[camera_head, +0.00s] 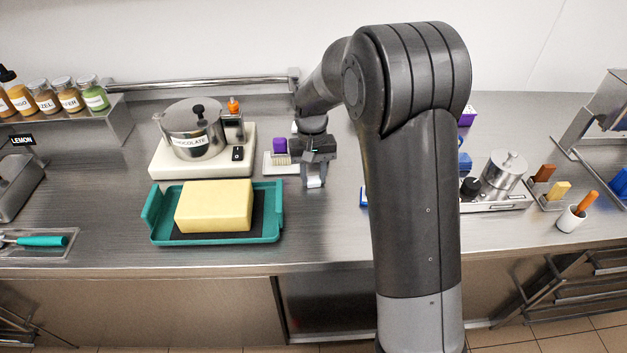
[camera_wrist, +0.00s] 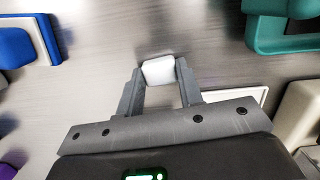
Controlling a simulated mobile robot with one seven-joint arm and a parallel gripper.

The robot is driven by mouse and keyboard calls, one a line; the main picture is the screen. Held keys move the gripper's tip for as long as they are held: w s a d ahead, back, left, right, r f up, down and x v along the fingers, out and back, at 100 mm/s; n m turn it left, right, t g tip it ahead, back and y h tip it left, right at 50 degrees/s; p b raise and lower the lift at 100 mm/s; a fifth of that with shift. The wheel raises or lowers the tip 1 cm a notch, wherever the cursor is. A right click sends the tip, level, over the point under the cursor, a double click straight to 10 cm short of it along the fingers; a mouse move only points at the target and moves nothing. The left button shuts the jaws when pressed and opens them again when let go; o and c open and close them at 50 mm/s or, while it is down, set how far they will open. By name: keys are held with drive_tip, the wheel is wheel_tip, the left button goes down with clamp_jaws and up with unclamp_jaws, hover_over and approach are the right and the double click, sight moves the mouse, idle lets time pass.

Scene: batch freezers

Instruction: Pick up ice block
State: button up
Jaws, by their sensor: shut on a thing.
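My gripper (camera_head: 315,182) is over the steel counter, right of the teal tray, pointing down. In the wrist view my gripper (camera_wrist: 160,80) has its two fingers on either side of a small white block, the ice block (camera_wrist: 158,71), and is shut on it. In the head view the ice block (camera_head: 314,181) shows only as a small pale patch between the fingertips. Whether the block is clear of the counter I cannot tell.
A teal tray (camera_head: 160,232) with a yellow slab (camera_head: 214,205) stands to the left, near a steel pot (camera_head: 193,130) on a white base. Bare counter (camera_head: 320,230) lies in front.

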sight(314, 180)
drive_tip(key=shift+r, duration=0.1)
drive_tip(key=shift+r, duration=0.65)
wheel_tip(314, 180, up, 3)
drive_tip(key=s+d+r, duration=0.4)
drive_tip(key=d+r, duration=0.2)
drive_tip(key=d, duration=0.5)
drive_tip(key=shift+r, duration=0.25)
drive_tip(key=shift+w, duration=0.15)
drive_tip(key=w+d+r+n+t+h, duration=0.1)
drive_tip(key=w+d+r+n+t, duration=0.1)
drive_tip(key=w+d+n, duration=0.9)
drive_tip(key=w+d+r+n+t, duration=0.15)
drive_tip(key=w+d+n, duration=0.55)
drive_tip(key=w+n, duration=0.7)
drive_tip(key=shift+n+g, duration=0.25)
drive_tip(key=shift+n, duration=0.05)
drive_tip(key=shift+w+a+f, duration=1.2)
drive_tip(key=shift+a+f, duration=0.35)
drive_tip(key=shift+f, duration=0.15)
drive_tip(key=shift+w+a+f, duration=1.25)
drive_tip(key=shift+a+f, duration=0.25)
drive_tip(key=shift+f, duration=0.2)
drive_tip(key=shift+w+a+f, duration=1.2)
drive_tip(key=shift+a+f, duration=0.35)
drive_tip(key=shift+f, duration=0.15)
